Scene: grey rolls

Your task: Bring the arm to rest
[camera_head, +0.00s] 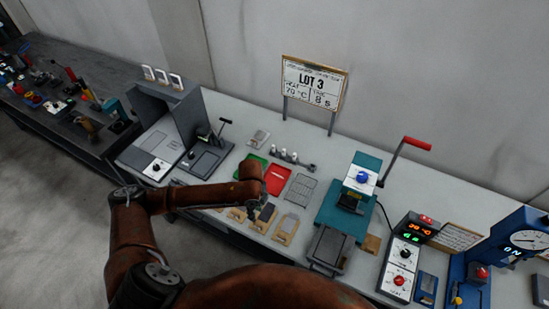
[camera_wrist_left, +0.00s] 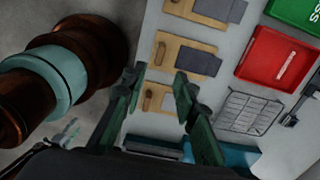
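My left arm (camera_head: 215,194) reaches in from the left over the workbench, bent at the elbow. My left gripper (camera_wrist_left: 160,72) shows in the left wrist view with its two dark green fingers spread apart and nothing held between them. It points towards the bench, above a row of small wooden boards (camera_wrist_left: 170,50) bearing grey flat pieces (camera_wrist_left: 199,61). In the head view its fingers are mostly hidden by the wrist. My right gripper is not in view.
A red tray (camera_wrist_left: 265,60) and a wire rack (camera_head: 300,188) lie beside the boards. A teal press (camera_head: 345,202) with a red-handled lever stands to the right, near a controller (camera_head: 404,254) and a blue gauge unit (camera_head: 520,240). A grey hooded station (camera_head: 175,115) stands left. A LOT 3 sign (camera_head: 313,83) stands behind.

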